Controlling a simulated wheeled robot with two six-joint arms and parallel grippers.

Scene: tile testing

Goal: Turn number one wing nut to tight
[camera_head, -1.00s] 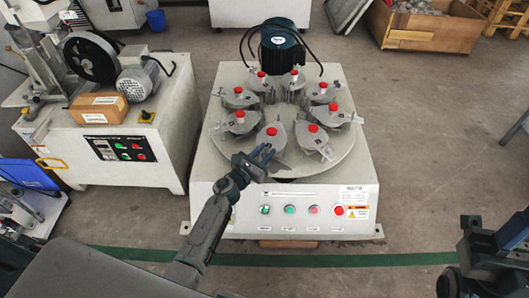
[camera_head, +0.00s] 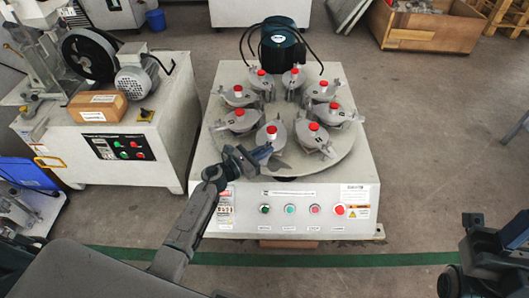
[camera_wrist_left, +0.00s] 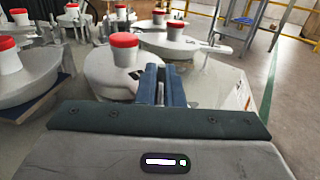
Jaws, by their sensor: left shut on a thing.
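The round turntable (camera_head: 335,165) carries a ring of grey jars with red caps, and flat grey wing-like pieces stick out beside them. The front jar (camera_head: 272,145) is nearest my left gripper (camera_head: 262,153). This jar also shows in the left wrist view (camera_wrist_left: 112,72), just beyond the fingers. My left gripper (camera_wrist_left: 162,84) has its fingers close together on the wing nut at the front jar; the fingers largely hide the nut. No number can be read. My right gripper (camera_head: 474,222) is at the lower right, away from the machine, and its jaw opening is unclear.
The white machine body (camera_head: 230,100) has a front panel of buttons (camera_head: 315,210) below my left gripper. A dark motor (camera_head: 279,42) stands behind the turntable. Another machine (camera_head: 120,150) stands at the left. The floor (camera_head: 440,150) at the right is clear.

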